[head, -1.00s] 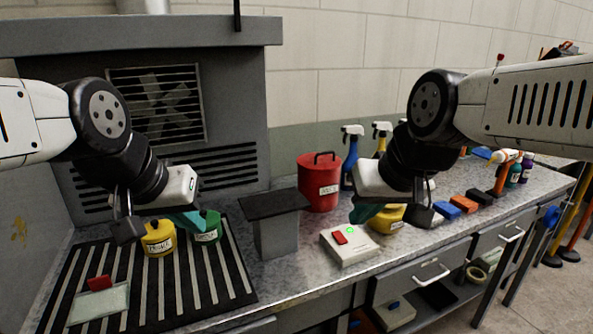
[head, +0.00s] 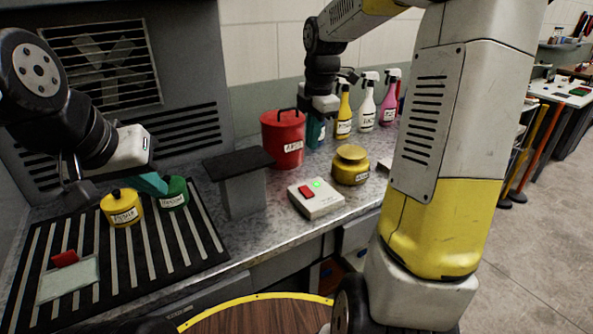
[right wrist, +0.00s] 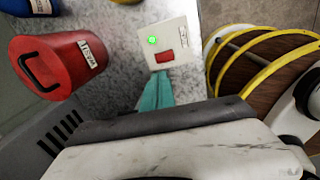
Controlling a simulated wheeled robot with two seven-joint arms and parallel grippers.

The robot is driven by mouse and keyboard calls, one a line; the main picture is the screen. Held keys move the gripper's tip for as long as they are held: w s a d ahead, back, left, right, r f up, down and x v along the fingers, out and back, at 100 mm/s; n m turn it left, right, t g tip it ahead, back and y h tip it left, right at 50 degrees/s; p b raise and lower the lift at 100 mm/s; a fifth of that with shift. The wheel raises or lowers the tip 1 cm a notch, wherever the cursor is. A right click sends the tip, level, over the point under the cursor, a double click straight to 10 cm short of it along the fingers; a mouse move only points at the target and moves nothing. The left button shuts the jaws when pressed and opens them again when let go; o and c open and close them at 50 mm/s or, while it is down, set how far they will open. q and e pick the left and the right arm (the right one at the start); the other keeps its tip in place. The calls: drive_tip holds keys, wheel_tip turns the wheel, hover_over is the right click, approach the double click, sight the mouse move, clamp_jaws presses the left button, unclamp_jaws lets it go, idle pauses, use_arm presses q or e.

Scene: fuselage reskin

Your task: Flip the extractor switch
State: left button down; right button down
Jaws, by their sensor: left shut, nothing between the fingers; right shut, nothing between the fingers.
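The extractor switch (head: 316,199) is a pale box on the bench with a red rocker and a lit green lamp. It also shows in the right wrist view (right wrist: 172,45), just beyond the fingertips. My right gripper (head: 316,133) has teal fingers, shut and empty. In the head view it appears behind the box, beside the red bin; whether it touches anything is unclear. In the right wrist view its fingers (right wrist: 157,88) point at the box near the rocker, seemingly apart from it. My left gripper (head: 153,184) is shut and empty, near the yellow and green pots.
A red bin (head: 283,138) stands behind the box and a yellow pot (head: 350,165) to its right. A grey stand (head: 240,190) is to its left. Spray bottles (head: 366,105) line the wall. A striped grille (head: 170,250) covers the left bench. My right arm hides the right bench.

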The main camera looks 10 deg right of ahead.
sight(307, 188)
drive_tip(key=shift+w+d+f, duration=0.1)
drive_tip(key=shift+w+f, duration=0.1)
drive_tip(key=f, duration=0.4)
drive_tip(key=w+f, duration=0.1)
drive_tip(key=f, duration=0.8)
drive_tip(key=shift+w+a+f, duration=0.35)
drive_tip(key=shift+w+f, duration=0.05)
drive_tip(key=shift+w+a+f+g, duration=0.1)
drive_tip(key=shift+w+f+g, duration=0.05)
drive_tip(key=shift+f+g, duration=0.15)
drive_tip(key=shift+s, duration=0.25)
